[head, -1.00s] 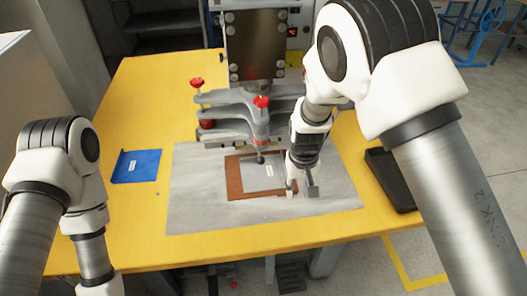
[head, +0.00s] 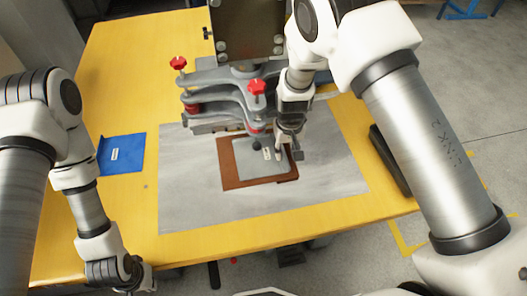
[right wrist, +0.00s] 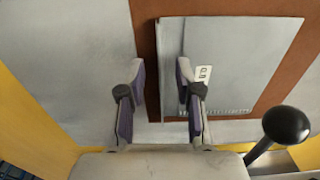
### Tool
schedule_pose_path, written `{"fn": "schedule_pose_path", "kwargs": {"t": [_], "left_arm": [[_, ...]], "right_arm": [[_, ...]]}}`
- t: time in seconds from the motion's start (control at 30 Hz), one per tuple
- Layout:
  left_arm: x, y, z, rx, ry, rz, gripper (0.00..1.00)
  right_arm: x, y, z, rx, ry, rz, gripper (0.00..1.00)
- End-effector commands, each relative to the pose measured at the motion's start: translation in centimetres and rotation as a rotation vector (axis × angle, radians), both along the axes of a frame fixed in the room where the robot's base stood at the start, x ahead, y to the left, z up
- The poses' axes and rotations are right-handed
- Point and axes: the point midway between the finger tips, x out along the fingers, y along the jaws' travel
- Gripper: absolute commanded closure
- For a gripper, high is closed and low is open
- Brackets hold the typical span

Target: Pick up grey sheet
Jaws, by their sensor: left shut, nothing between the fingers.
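The grey sheet (head: 255,157) lies on a brown board on the grey mat, with a small white label on it. In the right wrist view the grey sheet (right wrist: 245,60) fills the upper right, with a narrow grey strip along its left side. My right gripper (head: 288,154) is at the sheet's right edge in the head view. In the right wrist view my right gripper (right wrist: 160,95) is open, its fingers apart around the sheet's edge strip; contact cannot be told. My left gripper (head: 140,276) is shut and empty at the table's front edge, low in the head view.
The brown board (head: 231,178) lies on the grey mat (head: 190,205). The welding press with red knobs (head: 257,87) stands close behind the sheet. A blue sheet (head: 122,155) lies to the left. A black tray (head: 389,160) is at the right table edge.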

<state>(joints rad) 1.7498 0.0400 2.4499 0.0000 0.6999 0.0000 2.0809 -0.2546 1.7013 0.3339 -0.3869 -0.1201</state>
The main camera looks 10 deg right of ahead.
Motion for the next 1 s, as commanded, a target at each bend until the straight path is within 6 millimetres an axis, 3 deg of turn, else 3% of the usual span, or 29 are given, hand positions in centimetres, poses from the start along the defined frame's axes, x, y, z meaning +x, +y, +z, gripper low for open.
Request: {"fn": "schedule_pose_path", "kwargs": {"t": [0.27, 0.37, 0.4, 0.8, 1.0], "left_arm": [[0.0, 0.0, 0.1, 0.000, 0.000, 0.000, 1.00], [0.0, 0.0, 0.1, 0.000, 0.000, 0.000, 1.00], [0.0, 0.0, 0.1, 0.000, 0.000, 0.000, 1.00], [0.0, 0.0, 0.2, 0.000, 0.000, 0.000, 1.00], [0.0, 0.0, 1.3, 0.000, 0.000, 0.000, 1.00]], "right_arm": [[0.0, 0.0, -1.0, 0.000, -0.002, 0.001, 0.66], [0.0, 0.0, -1.0, 0.000, -0.002, 0.001, 0.98], [0.0, 0.0, -1.0, 0.000, -0.002, 0.002, 1.00], [0.0, 0.0, -0.8, 0.000, -0.002, 0.002, 1.00], [0.1, -0.3, 0.4, 0.000, -0.002, 0.001, 1.00]]}}
